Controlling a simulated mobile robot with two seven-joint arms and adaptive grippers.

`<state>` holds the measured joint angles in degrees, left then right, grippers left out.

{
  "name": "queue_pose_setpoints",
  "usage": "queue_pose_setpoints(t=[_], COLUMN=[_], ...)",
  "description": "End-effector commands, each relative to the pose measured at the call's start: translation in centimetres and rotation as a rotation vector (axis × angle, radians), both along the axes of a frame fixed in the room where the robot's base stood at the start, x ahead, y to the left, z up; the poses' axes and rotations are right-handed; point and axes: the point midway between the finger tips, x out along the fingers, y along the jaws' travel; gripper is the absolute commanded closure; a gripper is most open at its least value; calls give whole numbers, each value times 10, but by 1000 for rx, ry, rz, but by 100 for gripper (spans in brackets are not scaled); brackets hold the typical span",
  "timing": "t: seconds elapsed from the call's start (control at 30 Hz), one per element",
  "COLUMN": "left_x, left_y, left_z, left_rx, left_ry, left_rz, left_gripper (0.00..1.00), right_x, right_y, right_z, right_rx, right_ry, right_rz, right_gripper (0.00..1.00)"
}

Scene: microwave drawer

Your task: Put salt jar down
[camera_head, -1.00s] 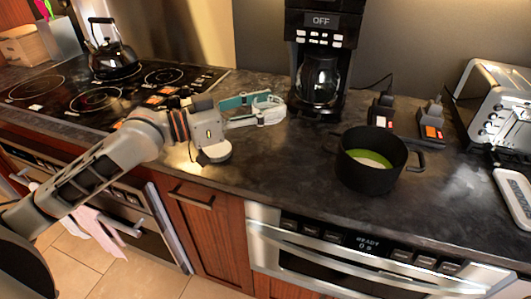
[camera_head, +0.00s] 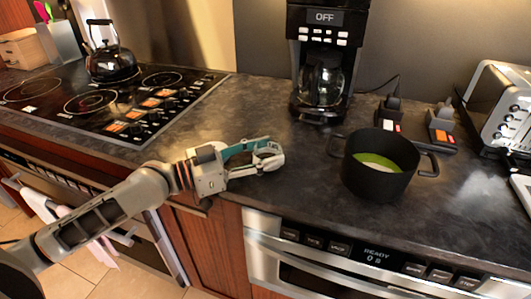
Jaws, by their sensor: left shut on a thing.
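My left gripper (camera_head: 266,157) reaches in from the left, low over the counter, left of the black pot. Its grey-white fingers with a teal strip point right and are closed in on something. I take it to be the salt jar, but its outline cannot be told apart from the fingers. The dark countertop (camera_head: 282,204) lies below and around the fingers. I cannot tell whether the held thing touches it. My right gripper is not in view.
A black pot (camera_head: 366,189) with green and white contents stands right of the gripper. A coffee maker (camera_head: 318,106) stands behind. Two dark labelled objects (camera_head: 389,115) and a toaster (camera_head: 500,105) are at the right. A kettle (camera_head: 111,63) sits on the stovetop (camera_head: 72,112).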

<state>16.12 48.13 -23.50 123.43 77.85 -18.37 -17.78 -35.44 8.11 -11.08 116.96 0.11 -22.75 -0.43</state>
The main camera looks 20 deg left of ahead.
Motion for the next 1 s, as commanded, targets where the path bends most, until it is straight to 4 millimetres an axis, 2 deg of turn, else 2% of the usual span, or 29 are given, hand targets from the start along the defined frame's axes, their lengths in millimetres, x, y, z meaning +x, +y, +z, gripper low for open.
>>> queue_pose_setpoints(t=[0.3,0.33,0.37,0.67,0.83,1.0], left_x=[0,0,0,0,0,-12], left_y=[0,0,0,0,0,14], left_z=[-5,-3,-3,-2,5,-4], left_rx=[0,1,1,0,-1,5], left_ry=[0,-1,-1,-1,-4,3], left_rz=[0,0,0,0,0,1], left_gripper=[79,50,42,41,41,41], right_x=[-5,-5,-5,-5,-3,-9], right_y=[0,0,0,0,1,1], right_z=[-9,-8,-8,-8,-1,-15], right_rx=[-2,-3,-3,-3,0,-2], right_ry=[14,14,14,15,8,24], right_rz=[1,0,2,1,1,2], right_gripper=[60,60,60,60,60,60])
